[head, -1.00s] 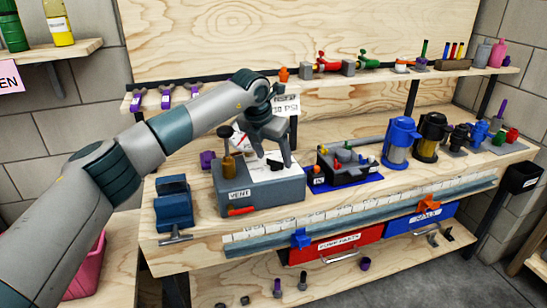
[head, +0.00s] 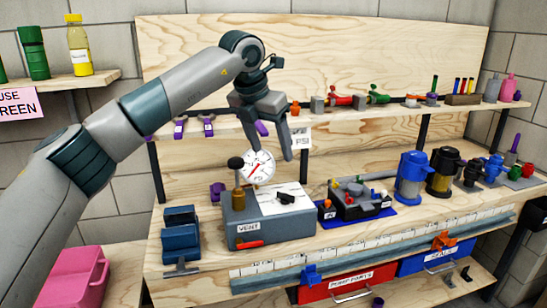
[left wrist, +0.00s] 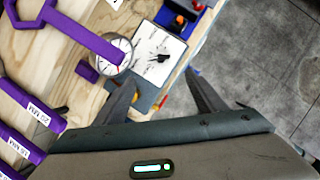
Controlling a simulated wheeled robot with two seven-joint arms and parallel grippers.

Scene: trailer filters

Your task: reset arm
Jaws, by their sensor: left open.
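My left arm comes in from the left in the head view. Its left gripper (head: 279,152) hangs above the bench, in front of the upper shelf, fingers pointing down. It is open with nothing between the fingers. Below it is the grey vent box (head: 268,226) with a round pressure gauge (head: 258,167) and a brass-coloured knob on top. In the left wrist view the open fingers (left wrist: 160,95) spread over the bench edge and floor, and the gauge (left wrist: 114,54) lies beyond them. My right gripper is not in view.
A blue vise (head: 181,238) stands left of the vent box. Blue and black filter housings (head: 412,176) stand to the right. Purple wrenches (left wrist: 28,115) hang close by the left gripper. Red (head: 340,284) and blue drawers are below the bench top. A pink bin (head: 75,278) is at lower left.

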